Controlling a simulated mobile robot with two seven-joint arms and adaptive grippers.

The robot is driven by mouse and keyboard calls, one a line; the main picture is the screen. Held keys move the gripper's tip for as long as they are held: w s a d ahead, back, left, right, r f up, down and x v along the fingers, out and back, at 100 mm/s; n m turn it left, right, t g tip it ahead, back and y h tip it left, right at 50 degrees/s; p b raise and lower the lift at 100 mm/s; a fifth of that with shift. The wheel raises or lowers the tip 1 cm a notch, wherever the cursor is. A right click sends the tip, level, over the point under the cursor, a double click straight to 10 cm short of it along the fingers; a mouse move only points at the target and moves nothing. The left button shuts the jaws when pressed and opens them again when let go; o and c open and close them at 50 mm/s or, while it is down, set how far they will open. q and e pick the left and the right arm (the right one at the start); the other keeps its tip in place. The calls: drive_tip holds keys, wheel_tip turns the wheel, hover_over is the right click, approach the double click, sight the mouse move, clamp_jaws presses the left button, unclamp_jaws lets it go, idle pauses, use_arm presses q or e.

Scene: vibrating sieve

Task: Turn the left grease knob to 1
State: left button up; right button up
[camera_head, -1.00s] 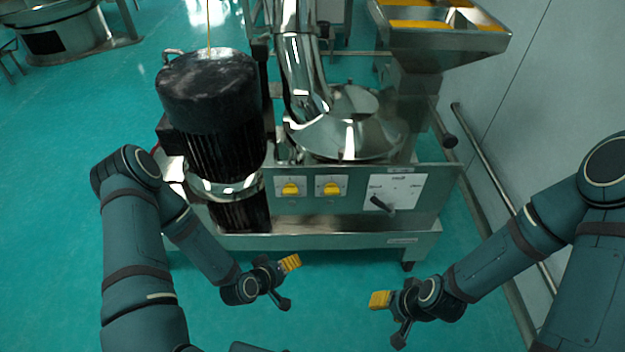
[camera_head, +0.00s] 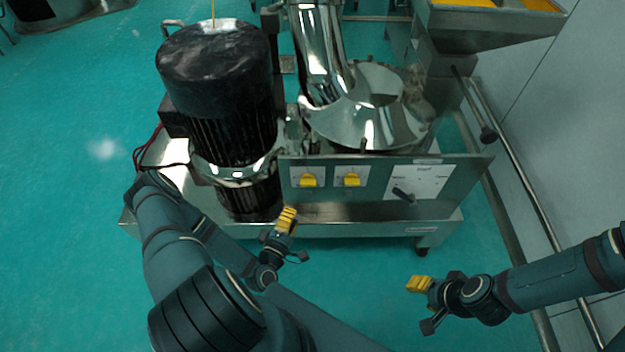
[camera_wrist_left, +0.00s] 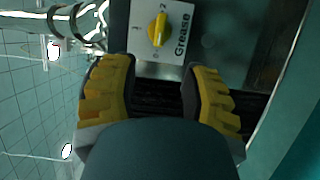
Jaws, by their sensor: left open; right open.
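The left grease knob (camera_head: 308,180) is yellow on a white plate, on the left of the machine's front panel. The right yellow knob (camera_head: 351,179) is beside it. My left gripper (camera_head: 287,215) is below and a little left of the left knob, apart from it. In the left wrist view, a yellow knob (camera_wrist_left: 158,29) on a plate marked "Grease" is beyond the open, empty fingers (camera_wrist_left: 157,88). My right gripper (camera_head: 418,284) is open and empty, low and right of the panel.
The black motor (camera_head: 215,95) stands left of the panel. A black lever (camera_head: 403,195) sticks out at the panel's right. The metal base ledge (camera_head: 345,213) runs below the panel. A wall rail (camera_head: 520,190) runs at the right. The floor in front is clear.

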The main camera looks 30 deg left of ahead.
sight(307, 186)
use_arm(q)
drive_tip(key=w, duration=0.4)
drive_tip(key=w+a+b, duration=0.1)
drive_tip(key=w, duration=0.3)
drive_tip(key=w+a+b, duration=0.1)
drive_tip(key=w, duration=0.4)
clamp_jaws()
drive_tip(key=shift+r, duration=0.15)
